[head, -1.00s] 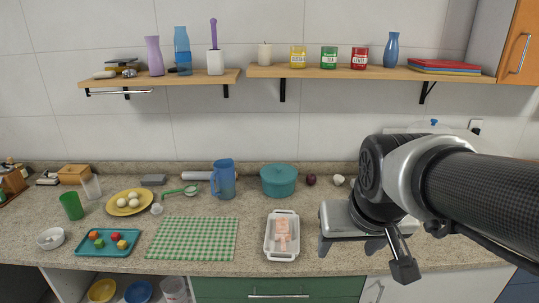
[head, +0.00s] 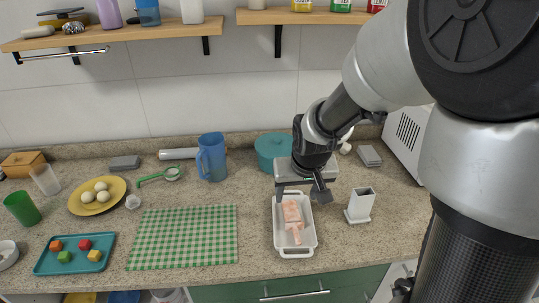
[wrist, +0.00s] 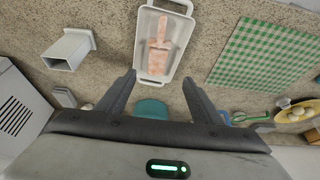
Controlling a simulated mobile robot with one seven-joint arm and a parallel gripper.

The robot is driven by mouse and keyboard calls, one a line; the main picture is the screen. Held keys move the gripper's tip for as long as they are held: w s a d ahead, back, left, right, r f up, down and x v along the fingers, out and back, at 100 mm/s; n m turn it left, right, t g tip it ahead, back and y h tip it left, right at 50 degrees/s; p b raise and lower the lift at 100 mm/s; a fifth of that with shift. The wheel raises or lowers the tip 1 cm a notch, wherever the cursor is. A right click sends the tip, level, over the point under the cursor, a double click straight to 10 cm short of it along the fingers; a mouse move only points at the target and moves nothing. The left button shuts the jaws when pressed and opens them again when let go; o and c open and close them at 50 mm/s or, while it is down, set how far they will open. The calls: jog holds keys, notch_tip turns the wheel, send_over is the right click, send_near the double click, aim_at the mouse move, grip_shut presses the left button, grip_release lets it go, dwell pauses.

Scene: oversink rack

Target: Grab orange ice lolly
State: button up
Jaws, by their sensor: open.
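The pale orange ice lolly (head: 293,215) lies in a white tray (head: 283,246) on the counter. In the wrist view the orange lolly (wrist: 159,45) lies lengthwise in the white tray (wrist: 147,22), ahead of my fingers. My gripper (head: 300,198) hangs over the back end of the tray in the head view. Its two fingers are apart and nothing is between them. In the wrist view my gripper (wrist: 160,82) shows both fingers spread, one on each side of the tray's near end. I cannot tell the exact height above the lolly.
A white square holder (head: 360,205) stands right of the tray. A blue pitcher (head: 211,157) stands to the left, behind a green checked mat (head: 182,237). Shelves run along the wall above.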

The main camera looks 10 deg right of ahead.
jog(key=b, duration=0.1)
send_over(292, 214)
jog(key=s, duration=0.3)
jog(key=f, duration=0.8)
jog(key=shift+w+a+f, duration=0.25)
jog(key=shift+f, duration=0.15)
jog(key=shift+d+x, duration=0.15)
jog(key=shift+x, duration=1.25)
jog(key=shift+d+x, duration=0.15)
jog(key=shift+x, duration=1.2)
jog(key=shift+w, duration=0.1)
jog(key=shift+r, duration=0.1)
jog(key=c, duration=1.2)
